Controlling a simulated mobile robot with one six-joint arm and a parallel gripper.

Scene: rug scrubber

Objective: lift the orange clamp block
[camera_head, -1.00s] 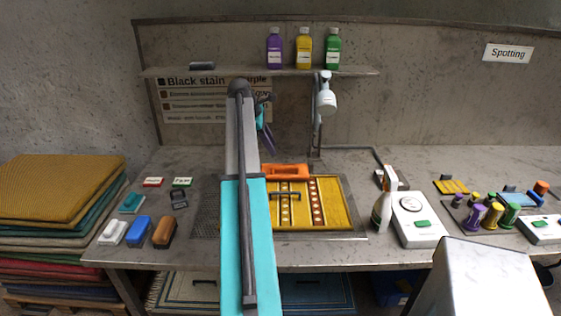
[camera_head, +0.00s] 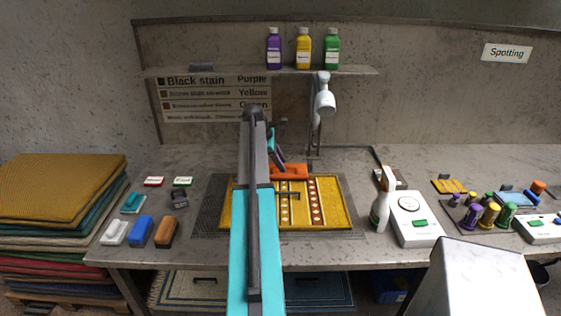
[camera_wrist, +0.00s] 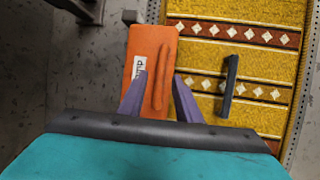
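The orange clamp block (camera_head: 290,171) lies across the far edge of the yellow patterned rug (camera_head: 330,203). In the wrist view the orange clamp block (camera_wrist: 150,62) has a raised orange ridge and a white label with dark lettering. My gripper (camera_wrist: 160,82) is open, with its two purple fingers apart over the near part of the block. The left finger overlaps the block in the picture and the right finger is just beside its right edge. I cannot tell how far the fingertips are above it. In the head view my arm partly hides my gripper (camera_head: 279,163).
A dark handle (camera_wrist: 229,86) lies on the rug close to the right of the block. A faucet (camera_head: 324,100) rises behind the rug. A spray bottle (camera_head: 382,200) and white device (camera_head: 415,219) stand to the right. Several brushes (camera_head: 140,231) lie left.

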